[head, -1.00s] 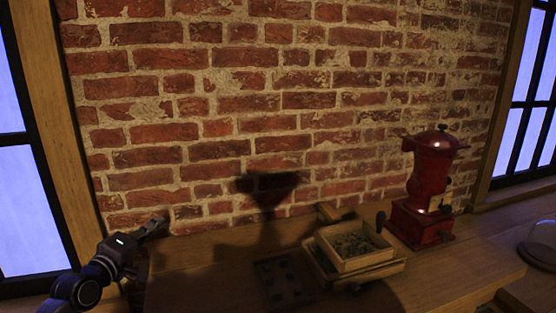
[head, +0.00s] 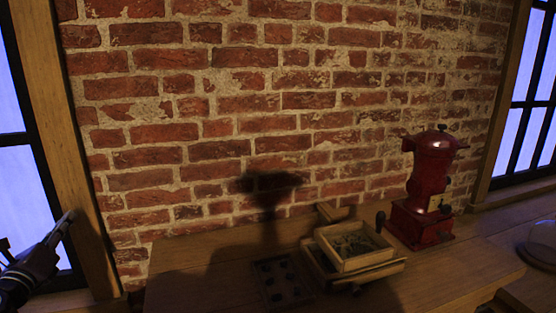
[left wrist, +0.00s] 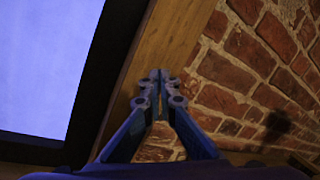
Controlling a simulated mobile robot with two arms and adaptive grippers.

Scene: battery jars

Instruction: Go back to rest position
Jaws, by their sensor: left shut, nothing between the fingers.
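My left gripper (head: 66,218) is at the far left of the head view, raised in front of the wooden window post and well away from the objects on the counter. In the left wrist view its two fingers (left wrist: 158,76) meet at the tips, shut with nothing between them. My right gripper is not in view.
A wooden counter (head: 190,275) runs along the brick wall. On it stand a wooden box (head: 358,262) with small dark contents, a dark tray (head: 280,285) with several round spots, and a red grinder (head: 430,190). A glass dome (head: 542,246) is at the right edge. The counter's left part is clear.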

